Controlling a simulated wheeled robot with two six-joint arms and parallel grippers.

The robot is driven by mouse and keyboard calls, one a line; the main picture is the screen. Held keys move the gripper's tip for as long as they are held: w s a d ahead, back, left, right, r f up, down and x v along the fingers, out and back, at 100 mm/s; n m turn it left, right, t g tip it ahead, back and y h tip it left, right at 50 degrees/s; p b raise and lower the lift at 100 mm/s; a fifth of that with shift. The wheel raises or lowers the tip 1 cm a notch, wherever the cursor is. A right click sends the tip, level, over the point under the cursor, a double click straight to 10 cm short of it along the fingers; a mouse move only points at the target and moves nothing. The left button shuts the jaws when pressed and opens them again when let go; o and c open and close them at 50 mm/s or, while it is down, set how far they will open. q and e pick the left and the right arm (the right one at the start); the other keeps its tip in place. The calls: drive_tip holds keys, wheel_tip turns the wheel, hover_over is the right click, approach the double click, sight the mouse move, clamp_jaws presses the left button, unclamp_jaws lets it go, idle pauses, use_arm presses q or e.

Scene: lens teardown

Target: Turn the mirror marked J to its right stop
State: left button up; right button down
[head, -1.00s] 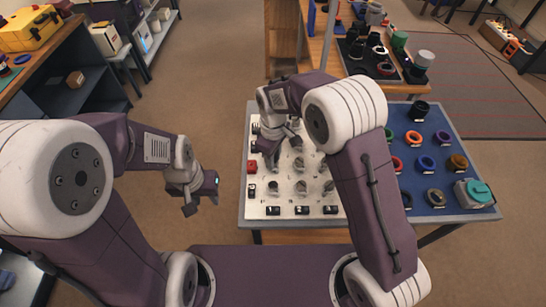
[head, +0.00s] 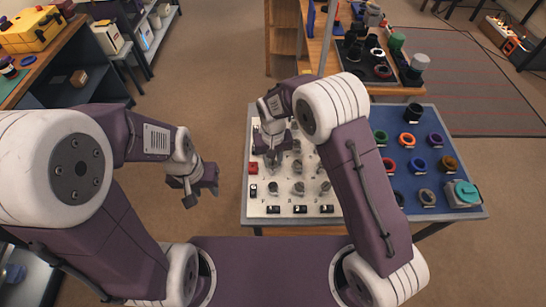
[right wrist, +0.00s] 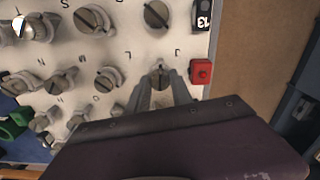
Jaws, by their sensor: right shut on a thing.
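The white panel (head: 262,205) carries several round mirror mounts in rows, with small letters beside them. My right gripper (head: 272,160) points down at the panel's left side. In the right wrist view its fingers (right wrist: 160,92) are shut on a mirror mount (right wrist: 160,74), beside the red block. The letter near this mount is upside down and too small to read surely as J. The fingers hide part of the mount, so its angle is unclear. My left gripper (head: 202,194) is open and empty, hanging left of the panel.
A red block (head: 253,168) sits on the panel's left edge and shows in the right wrist view (right wrist: 202,71). Neighbouring mounts (right wrist: 107,78) stand close by. A blue mat (head: 440,206) with coloured rings lies to the right. Floor is clear left of the table.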

sight(273, 162)
drive_tip(key=m+p, duration=0.1)
drive_tip(key=m, duration=0.3)
drive_tip(key=shift+r, duration=0.1)
drive_tip(key=shift+w+m+p, duration=0.1)
drive_tip(key=shift+m+p, duration=0.55)
drive_tip(key=shift+m, duration=1.45)
drive_tip(key=c, duration=1.1)
unclamp_jaws()
wheel_tip(273, 162, up, 9)
drive_tip(key=shift+f, duration=0.1)
